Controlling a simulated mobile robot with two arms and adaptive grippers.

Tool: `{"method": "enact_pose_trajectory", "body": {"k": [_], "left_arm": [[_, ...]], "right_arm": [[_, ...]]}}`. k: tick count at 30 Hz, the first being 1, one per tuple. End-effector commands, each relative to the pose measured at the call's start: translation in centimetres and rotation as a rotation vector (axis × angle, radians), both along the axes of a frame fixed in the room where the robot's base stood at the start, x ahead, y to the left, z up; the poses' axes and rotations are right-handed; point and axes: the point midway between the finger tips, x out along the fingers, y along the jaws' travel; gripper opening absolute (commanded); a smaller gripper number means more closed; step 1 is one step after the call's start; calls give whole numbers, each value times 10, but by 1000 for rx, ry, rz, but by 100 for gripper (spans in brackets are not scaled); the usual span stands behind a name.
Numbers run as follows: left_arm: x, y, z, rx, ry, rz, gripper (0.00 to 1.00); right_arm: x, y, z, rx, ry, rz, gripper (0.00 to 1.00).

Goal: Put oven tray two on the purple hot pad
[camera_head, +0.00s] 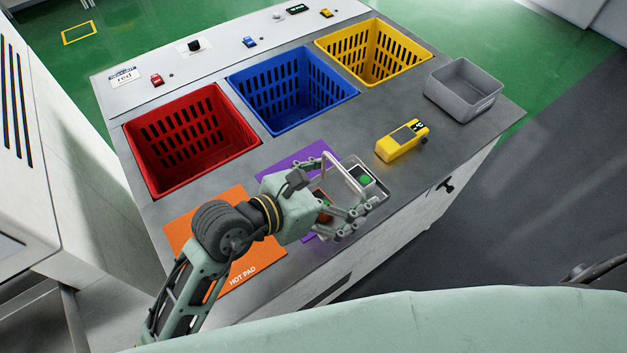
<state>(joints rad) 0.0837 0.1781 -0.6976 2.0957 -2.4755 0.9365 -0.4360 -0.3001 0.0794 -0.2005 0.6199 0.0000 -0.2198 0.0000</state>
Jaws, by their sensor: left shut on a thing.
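The purple hot pad (287,162) lies flat on the grey counter, partly hidden under my left gripper and the tray. A light grey metal oven tray (376,193) with a raised handle is at my left gripper (345,192), whose fingers are shut on it. A green item and a reddish item show in the tray. The tray is over the right part of the purple pad and reaches past its right edge. I cannot tell whether it touches the surface, and no number on it is readable. My right gripper is out of view.
An orange hot pad (187,230) lies left of the purple one, partly under my left arm. Red (180,175), blue (272,128) and yellow (396,74) baskets are set along the counter. A yellow device (397,146) and an empty grey bin (464,101) stand to the right.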

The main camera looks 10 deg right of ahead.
Motion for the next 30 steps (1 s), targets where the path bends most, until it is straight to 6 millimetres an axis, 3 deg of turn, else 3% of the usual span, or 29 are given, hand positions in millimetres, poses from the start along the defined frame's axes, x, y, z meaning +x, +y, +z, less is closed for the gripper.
{"method": "enact_pose_trajectory", "body": {"k": [15,22,30], "left_arm": [[95,24,-57,0,1,1,61],[110,28,-69,-2,-1,0,61],[110,28,-104,-3,1,1,61]], "right_arm": [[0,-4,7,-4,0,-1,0],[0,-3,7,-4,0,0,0],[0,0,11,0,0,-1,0]]}}
